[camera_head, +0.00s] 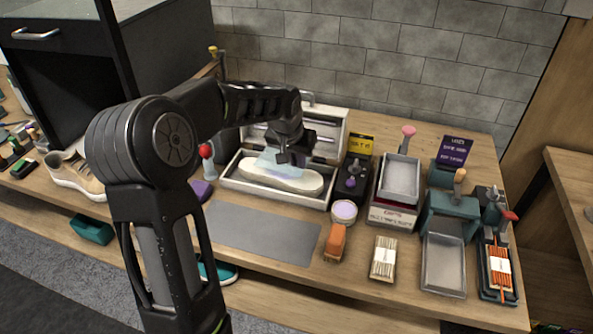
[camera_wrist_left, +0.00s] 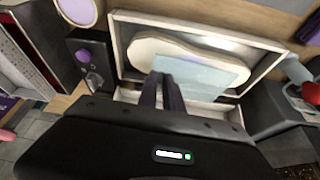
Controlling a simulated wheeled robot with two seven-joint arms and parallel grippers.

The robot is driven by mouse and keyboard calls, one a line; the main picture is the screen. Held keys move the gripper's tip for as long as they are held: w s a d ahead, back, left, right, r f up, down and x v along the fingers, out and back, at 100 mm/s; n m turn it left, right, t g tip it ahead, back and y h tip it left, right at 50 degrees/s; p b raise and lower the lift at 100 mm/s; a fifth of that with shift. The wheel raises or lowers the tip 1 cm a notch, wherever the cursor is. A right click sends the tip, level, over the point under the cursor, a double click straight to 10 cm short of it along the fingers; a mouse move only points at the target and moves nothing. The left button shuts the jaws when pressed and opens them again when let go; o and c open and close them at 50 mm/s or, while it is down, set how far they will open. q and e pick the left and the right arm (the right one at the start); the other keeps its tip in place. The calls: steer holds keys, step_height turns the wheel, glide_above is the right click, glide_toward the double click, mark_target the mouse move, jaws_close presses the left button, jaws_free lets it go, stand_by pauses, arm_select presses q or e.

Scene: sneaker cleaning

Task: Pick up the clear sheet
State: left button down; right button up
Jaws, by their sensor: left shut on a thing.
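The clear sheet (camera_head: 268,163) is a pale blue, see-through square over the white sole-shaped piece (camera_head: 290,179) in the open box (camera_head: 233,183). My left gripper (camera_head: 290,158) reaches into the box from above and is shut on the sheet's edge. In the left wrist view, the two fingers (camera_wrist_left: 168,82) meet at the edge of the sheet (camera_wrist_left: 205,72), which overlaps the sole piece (camera_wrist_left: 165,47). I cannot tell whether the sheet touches the sole. My right gripper is not in view.
A grey mat (camera_head: 262,232) lies in front of the box. To the right stand a black device with a purple knob (camera_head: 351,182), a round purple-topped jar (camera_head: 344,211), an orange brush (camera_head: 335,242) and metal trays (camera_head: 399,179). A beige sneaker (camera_head: 72,175) is at the left.

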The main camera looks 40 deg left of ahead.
arm_select(q)
step_height(320, 180, up, 6)
steer(key=shift+f, duration=0.1)
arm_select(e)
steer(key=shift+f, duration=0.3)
arm_select(q)
steer(key=shift+f+b, duration=0.15)
steer(key=shift+b, duration=0.15)
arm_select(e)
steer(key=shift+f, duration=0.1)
